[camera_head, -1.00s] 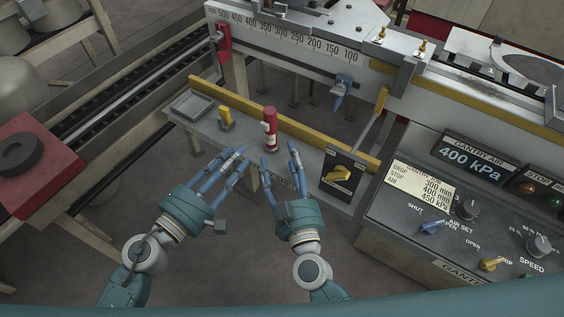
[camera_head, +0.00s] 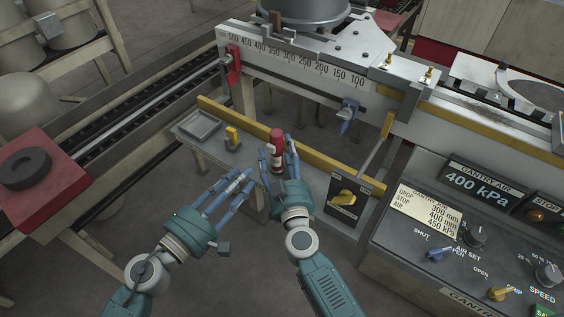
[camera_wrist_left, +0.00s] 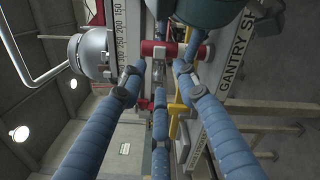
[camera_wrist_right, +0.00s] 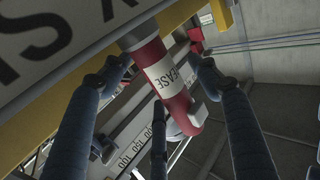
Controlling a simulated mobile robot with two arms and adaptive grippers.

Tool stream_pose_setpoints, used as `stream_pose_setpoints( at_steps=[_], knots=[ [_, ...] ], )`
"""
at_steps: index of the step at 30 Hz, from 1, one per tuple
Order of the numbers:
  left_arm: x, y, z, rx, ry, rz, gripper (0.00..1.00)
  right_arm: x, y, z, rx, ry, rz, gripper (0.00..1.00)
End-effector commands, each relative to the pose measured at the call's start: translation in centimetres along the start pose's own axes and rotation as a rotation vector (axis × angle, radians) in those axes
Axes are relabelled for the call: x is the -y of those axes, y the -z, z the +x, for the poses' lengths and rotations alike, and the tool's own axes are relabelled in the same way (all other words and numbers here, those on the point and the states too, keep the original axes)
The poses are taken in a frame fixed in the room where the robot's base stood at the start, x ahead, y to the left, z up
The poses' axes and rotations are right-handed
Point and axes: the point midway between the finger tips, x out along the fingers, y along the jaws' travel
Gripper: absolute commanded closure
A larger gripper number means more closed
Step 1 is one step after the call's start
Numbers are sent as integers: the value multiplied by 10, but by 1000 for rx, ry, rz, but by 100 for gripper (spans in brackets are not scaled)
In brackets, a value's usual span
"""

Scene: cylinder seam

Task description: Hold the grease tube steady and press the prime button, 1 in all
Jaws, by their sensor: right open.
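The grease tube (camera_head: 277,146) is red with a white label and stands on the narrow shelf beside the yellow rail. It shows close up in the right wrist view (camera_wrist_right: 161,78), where a small pale block (camera_wrist_right: 203,116) sticks out near its red end; I cannot tell for sure that this is the prime button. My right gripper (camera_head: 278,160) is open, with its fingers on both sides of the tube; contact is not clear. My left gripper (camera_head: 238,182) is open and empty, lower left of the tube. The tube also shows beyond its fingers in the left wrist view (camera_wrist_left: 158,50).
A yellow knob on a black panel (camera_head: 345,196) is to the right. The control console (camera_head: 400,230) fills the lower right.

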Motion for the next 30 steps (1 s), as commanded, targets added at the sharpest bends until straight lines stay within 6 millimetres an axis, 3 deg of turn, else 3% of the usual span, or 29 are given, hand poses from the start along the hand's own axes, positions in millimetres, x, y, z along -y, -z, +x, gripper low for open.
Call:
stream_pose_setpoints(
  at_steps=[9, 18, 23, 30],
  knots=[
    [0, 0, 0, 0, 0, 0, 69, 0, 0, 2, 1, 0, 0, 41],
    [0, 0, 0, 0, 0, 0, 71, 0, 0, 2, 0, 0, 0, 97],
    [0, 0, 0, 0, 0, 0, 100, 0, 0, 2, 0, 0, 0, 97],
    [0, 0, 0, 0, 0, 0, 100, 0, 0, 2, 1, 0, -1, 97]
  ],
)
